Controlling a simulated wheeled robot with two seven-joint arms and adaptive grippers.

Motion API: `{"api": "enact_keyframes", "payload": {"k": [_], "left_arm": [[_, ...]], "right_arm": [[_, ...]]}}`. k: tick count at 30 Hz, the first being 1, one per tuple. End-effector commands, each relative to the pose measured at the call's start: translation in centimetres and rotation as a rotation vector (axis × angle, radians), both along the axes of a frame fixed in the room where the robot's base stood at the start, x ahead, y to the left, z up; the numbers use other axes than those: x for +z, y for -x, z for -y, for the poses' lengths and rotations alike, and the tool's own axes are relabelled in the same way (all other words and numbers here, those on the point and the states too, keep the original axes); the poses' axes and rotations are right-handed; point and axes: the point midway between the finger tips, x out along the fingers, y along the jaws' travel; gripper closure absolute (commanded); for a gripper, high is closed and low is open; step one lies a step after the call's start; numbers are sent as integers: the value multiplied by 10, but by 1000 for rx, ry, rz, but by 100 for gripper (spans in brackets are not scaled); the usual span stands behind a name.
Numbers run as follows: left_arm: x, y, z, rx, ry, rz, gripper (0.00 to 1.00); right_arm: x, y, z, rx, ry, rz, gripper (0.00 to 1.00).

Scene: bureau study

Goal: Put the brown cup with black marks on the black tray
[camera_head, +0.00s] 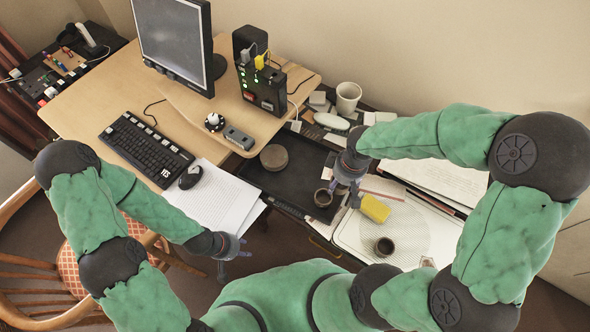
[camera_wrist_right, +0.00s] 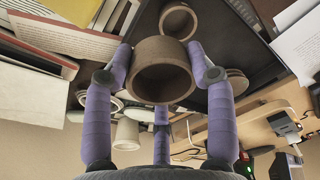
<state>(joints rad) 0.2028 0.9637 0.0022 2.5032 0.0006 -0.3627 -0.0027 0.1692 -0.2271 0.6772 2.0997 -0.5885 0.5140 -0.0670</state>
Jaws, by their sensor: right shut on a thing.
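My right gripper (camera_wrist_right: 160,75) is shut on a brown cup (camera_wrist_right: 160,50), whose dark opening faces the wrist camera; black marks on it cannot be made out. In the head view my right gripper (camera_head: 345,190) is over the right edge of the black tray (camera_head: 282,192), and its hand hides much of what it holds. A small brown cup (camera_head: 322,197) shows at the tray's front right, beside the fingers. A second cup shows just beyond the held one in the wrist view (camera_wrist_right: 178,20). My left gripper (camera_head: 228,261) hangs empty, low, in front of the desk; its fingers look apart.
A white mug (camera_head: 348,97) stands behind. Papers (camera_head: 215,200) lie left of the tray.

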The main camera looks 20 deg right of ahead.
Motion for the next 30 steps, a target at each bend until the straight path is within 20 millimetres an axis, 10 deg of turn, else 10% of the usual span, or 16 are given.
{"api": "enact_keyframes", "payload": {"k": [7, 30], "left_arm": [[-4, 1, 0, -2, 0, -2, 60], [-51, 0, 0, 0, 0, -1, 60]], "right_arm": [[-4, 18, 8, 80, -2, 4, 78], [-89, -98, 46, 80, -2, 3, 78]]}}
